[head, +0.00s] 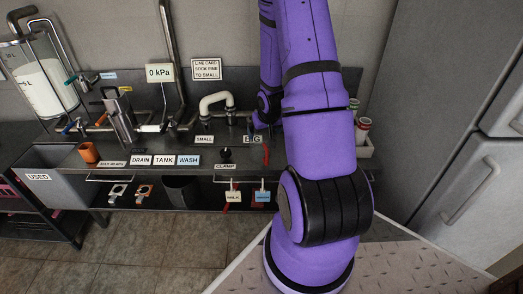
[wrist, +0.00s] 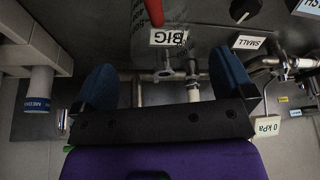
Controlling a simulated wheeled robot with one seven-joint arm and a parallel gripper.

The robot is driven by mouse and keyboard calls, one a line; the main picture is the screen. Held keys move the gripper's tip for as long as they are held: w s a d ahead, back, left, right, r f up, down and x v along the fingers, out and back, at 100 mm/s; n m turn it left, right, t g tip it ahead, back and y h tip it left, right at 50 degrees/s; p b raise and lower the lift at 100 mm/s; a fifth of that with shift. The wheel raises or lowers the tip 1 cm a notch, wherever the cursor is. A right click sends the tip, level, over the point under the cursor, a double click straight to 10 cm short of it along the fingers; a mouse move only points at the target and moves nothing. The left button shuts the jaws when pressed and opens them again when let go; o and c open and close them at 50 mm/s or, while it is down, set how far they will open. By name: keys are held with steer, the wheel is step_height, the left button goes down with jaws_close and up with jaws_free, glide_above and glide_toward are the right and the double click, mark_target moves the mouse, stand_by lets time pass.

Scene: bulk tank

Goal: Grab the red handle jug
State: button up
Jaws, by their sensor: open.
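A red handle (wrist: 154,12) shows at the top edge of the wrist view, beside a clear jug wall (wrist: 178,12) with dark markings. Most of the jug is cut off there. In the head view, a small red handle-like piece (head: 266,154) shows on the counter by the BIG label, next to my arm, which seems to hide the rest. My gripper (wrist: 162,65) is open and empty. Its two blue fingers are spread wide, one on each side of the BIG label (wrist: 168,38) and a metal pipe fitting. The red handle lies beyond the fingertips, apart from them.
Steel pipes and a white elbow pipe (head: 216,101) stand behind the counter (head: 120,178). A CLAMP knob (head: 226,154) is left of the red piece. Tags (head: 233,197) hang below the front edge. A shelf with cups (head: 363,127) is at the right.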

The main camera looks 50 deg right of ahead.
mark_target(262, 137)
steer(key=shift+w+x, duration=0.15)
steer(key=shift+x, duration=1.3)
steer(key=shift+w+x, duration=0.15)
steer(key=shift+x, duration=1.35)
steer(key=shift+d+r, duration=0.1)
steer(key=shift+r, duration=0.1)
steer(key=c, duration=0.9)
